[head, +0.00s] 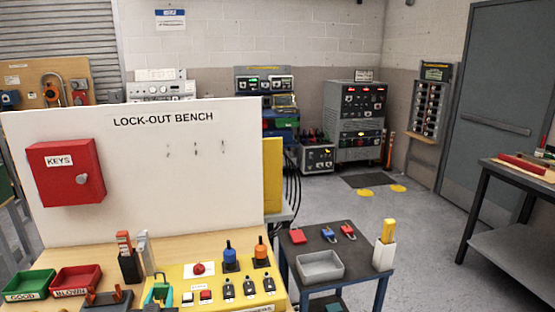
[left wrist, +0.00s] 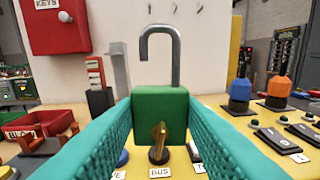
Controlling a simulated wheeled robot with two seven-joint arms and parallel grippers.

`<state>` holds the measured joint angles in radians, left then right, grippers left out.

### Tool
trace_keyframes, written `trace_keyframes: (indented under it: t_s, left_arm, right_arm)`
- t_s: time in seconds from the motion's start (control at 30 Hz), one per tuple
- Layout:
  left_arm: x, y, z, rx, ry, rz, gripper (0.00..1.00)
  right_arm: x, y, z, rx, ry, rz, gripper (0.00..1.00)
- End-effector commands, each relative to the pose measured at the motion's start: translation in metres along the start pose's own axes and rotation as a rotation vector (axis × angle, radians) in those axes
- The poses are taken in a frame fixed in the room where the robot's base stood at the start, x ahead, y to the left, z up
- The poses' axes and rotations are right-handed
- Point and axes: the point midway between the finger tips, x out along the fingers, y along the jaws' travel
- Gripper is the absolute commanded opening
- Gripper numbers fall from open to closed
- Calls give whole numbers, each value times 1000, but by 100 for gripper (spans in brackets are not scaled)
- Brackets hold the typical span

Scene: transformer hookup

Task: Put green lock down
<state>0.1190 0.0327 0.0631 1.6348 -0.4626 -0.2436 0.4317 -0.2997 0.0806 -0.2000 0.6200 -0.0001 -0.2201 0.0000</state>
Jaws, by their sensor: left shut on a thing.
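The green lock (left wrist: 160,108) is a green block with a grey shackle that stands up open, one leg free above the body. My left gripper (left wrist: 160,122) is shut on the lock, with a teal finger on each side of it. In the head view my left gripper (head: 158,291) is low over the yellow panel (head: 213,296); the lock is hard to make out there. In the left wrist view a brass knob or key (left wrist: 158,140) shows just below the lock, above a BUS label. I cannot tell whether the lock touches the panel. My right gripper is not in view.
Green (head: 30,285) and red (head: 76,280) bins stand left on the bench. Blue (head: 230,257) and orange (head: 261,252) handles rise from the panel. A side table (head: 340,238) holds red and blue locks and a grey tray (head: 320,266). Three hooks on the white board are empty.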

Motion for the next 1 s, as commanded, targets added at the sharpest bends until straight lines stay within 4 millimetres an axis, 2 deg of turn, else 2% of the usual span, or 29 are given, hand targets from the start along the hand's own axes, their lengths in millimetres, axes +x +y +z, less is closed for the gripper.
trace_keyframes:
  t_s: [0.03,0.23,0.4,0.5,0.6,0.7,0.83,1.0]
  left_arm:
    - [-24,-8,-7,0,3,-20,7]
    - [-108,-32,-11,0,0,-89,7]
    - [-176,-47,1,1,-4,-136,7]
    - [-209,-51,12,1,-5,-155,7]
    - [-233,-53,24,3,-7,-165,7]
    - [-248,-54,32,4,-8,-171,7]
    - [-258,-54,38,4,-10,-174,7]
    - [-259,-54,39,4,-10,-175,7]
  right_arm:
    - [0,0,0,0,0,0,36]
    - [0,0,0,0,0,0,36]
    - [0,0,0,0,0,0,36]
    - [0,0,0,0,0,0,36]
    - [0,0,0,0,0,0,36]
    - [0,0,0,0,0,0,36]
    - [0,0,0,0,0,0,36]
    - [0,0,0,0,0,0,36]
